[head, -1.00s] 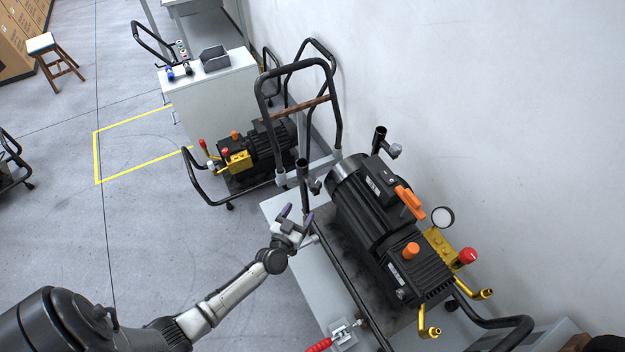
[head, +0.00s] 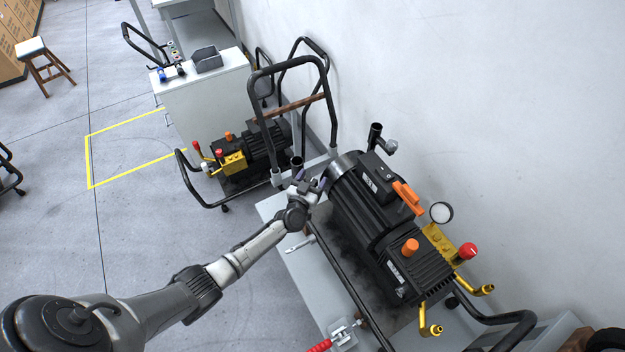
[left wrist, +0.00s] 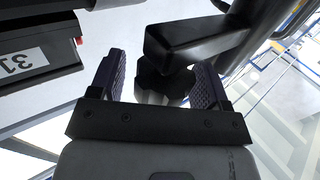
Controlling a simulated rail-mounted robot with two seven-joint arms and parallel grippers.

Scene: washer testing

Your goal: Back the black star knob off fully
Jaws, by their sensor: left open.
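The black star knob (left wrist: 162,84) shows in the left wrist view, under a dark bar, between the two purple finger pads of my left gripper (left wrist: 160,82). My right gripper is not in view.
The large black pump (head: 372,215) sits on the cart right beside my left gripper. A second post with a knob (head: 391,146) stands behind it. A smaller pump cart (head: 240,165) stands behind left.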

